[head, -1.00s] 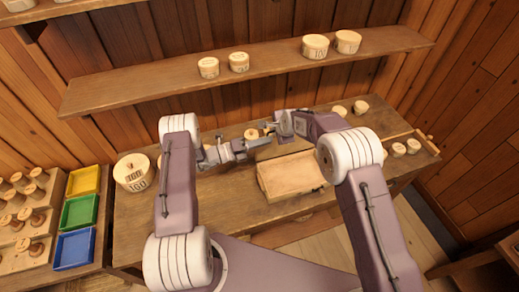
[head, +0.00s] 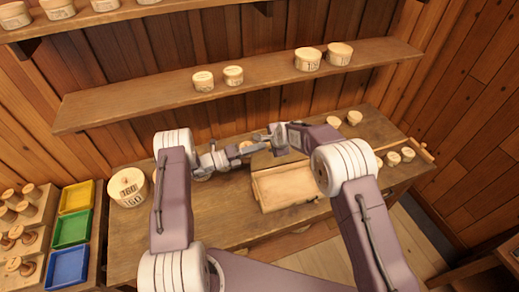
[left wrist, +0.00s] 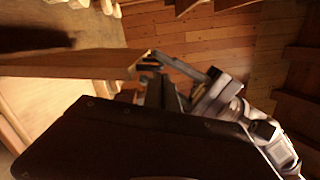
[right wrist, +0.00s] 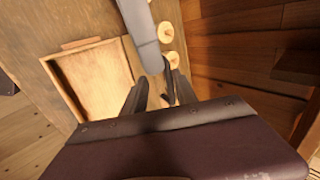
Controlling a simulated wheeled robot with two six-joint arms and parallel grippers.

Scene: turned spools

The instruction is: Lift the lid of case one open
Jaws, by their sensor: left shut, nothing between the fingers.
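A shallow wooden case (head: 285,204) lies on the workbench, its pale inside showing. Its lid (head: 268,160) stands raised and tilted at the back edge. In the left wrist view the lid (left wrist: 70,63) is seen nearly edge-on, its end close to my left fingers. My left gripper (head: 240,149) is shut and empty beside the lid; I cannot tell whether it touches. My right gripper (head: 262,137) is just behind the lid, its fingers apart in the right wrist view (right wrist: 153,90). The open case also shows there (right wrist: 95,75).
Round lidded boxes stand on the bench, one large (head: 127,187) at left and several small (head: 354,117) at right. A shelf (head: 240,85) runs behind my arms. Coloured trays (head: 72,228) and a spool rack (head: 25,235) are at far left.

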